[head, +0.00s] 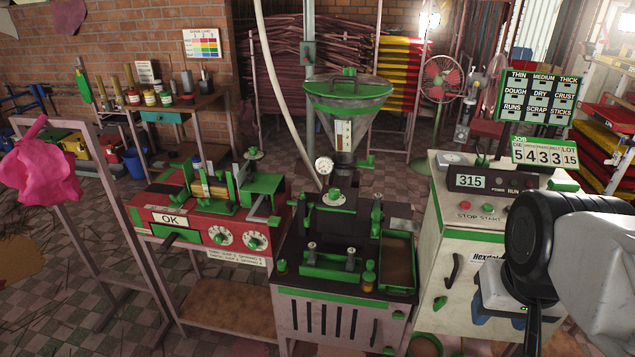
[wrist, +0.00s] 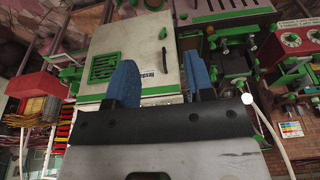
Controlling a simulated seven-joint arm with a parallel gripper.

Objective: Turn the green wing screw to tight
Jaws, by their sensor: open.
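Several small green fittings could be the wing screw, and I cannot tell which one is. A green handle (head: 365,162) sticks out beside the hopper's outlet. Another green-topped knob (head: 253,154) stands on the red machine at the left. My gripper (head: 502,318) is at the right, in front of the white cabinet and well apart from these fittings. In the wrist view my gripper (wrist: 162,82) has its two blue fingers spread, with nothing between them.
The white cabinet (head: 480,245) reads 315. The red machine (head: 160,195) has an OK label. A pink cloth (head: 40,165) hangs on a frame at the far left. Free floor (head: 50,290) lies at the left.

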